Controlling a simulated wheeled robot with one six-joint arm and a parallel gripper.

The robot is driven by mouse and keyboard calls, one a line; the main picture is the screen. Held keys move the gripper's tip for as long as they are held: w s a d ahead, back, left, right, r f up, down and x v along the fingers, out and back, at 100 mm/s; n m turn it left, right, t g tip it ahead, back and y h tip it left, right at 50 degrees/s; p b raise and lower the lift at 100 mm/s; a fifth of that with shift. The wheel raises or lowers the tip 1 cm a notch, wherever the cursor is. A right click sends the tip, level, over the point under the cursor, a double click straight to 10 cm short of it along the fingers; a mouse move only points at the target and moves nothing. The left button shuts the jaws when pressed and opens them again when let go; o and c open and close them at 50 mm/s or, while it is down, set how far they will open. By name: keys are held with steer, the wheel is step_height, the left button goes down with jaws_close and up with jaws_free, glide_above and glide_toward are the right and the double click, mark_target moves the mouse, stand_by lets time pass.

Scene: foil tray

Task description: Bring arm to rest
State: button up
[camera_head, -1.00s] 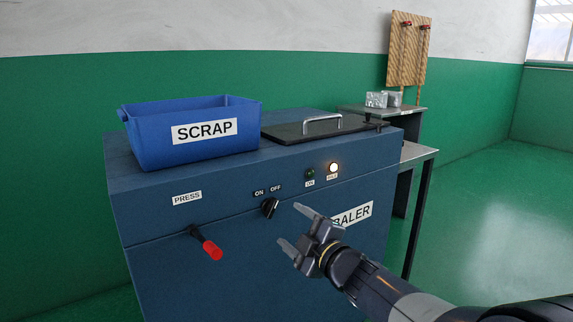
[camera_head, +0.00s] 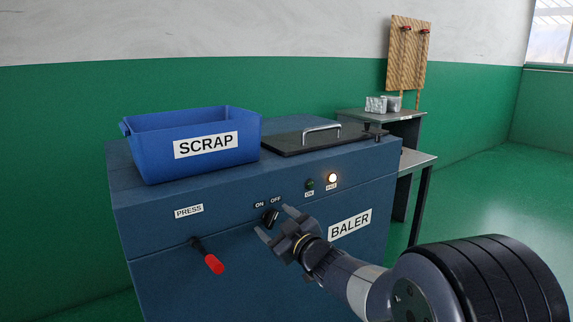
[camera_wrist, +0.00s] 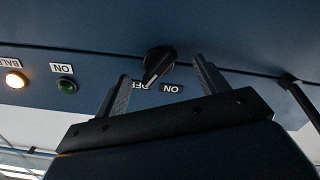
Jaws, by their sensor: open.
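My gripper (camera_head: 274,221) is open in front of the baler's (camera_head: 190,270) front panel, close to the black rotary knob (camera_head: 269,217) under the ON and OFF labels. In the wrist view the knob (camera_wrist: 158,62) appears between the spread fingers of my gripper (camera_wrist: 162,72), beyond their tips. No contact with it is visible. The knob's pointer looks turned toward OFF. My arm reaches in from the lower right, with a thick dark joint in front.
A red-handled press lever (camera_head: 208,257) sticks out left of the knob. A lit lamp (camera_head: 332,178) and a dark green lamp (camera_head: 310,184) are above right. A blue scrap bin (camera_head: 190,165) and closed lid (camera_head: 310,142) are on top. Free floor (camera_head: 500,200) lies right.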

steer(key=m+p, duration=0.1)
steer(key=m, duration=0.1)
steer(key=m+p, duration=0.2)
steer(key=m, duration=0.1)
steer(key=shift+d+r+p, duration=0.1)
steer(key=shift+r+p, duration=0.1)
steer(key=shift+p, duration=0.1)
steer(key=p+v, duration=0.1)
steer(key=v, duration=0.9)
steer(key=shift+f, duration=0.15)
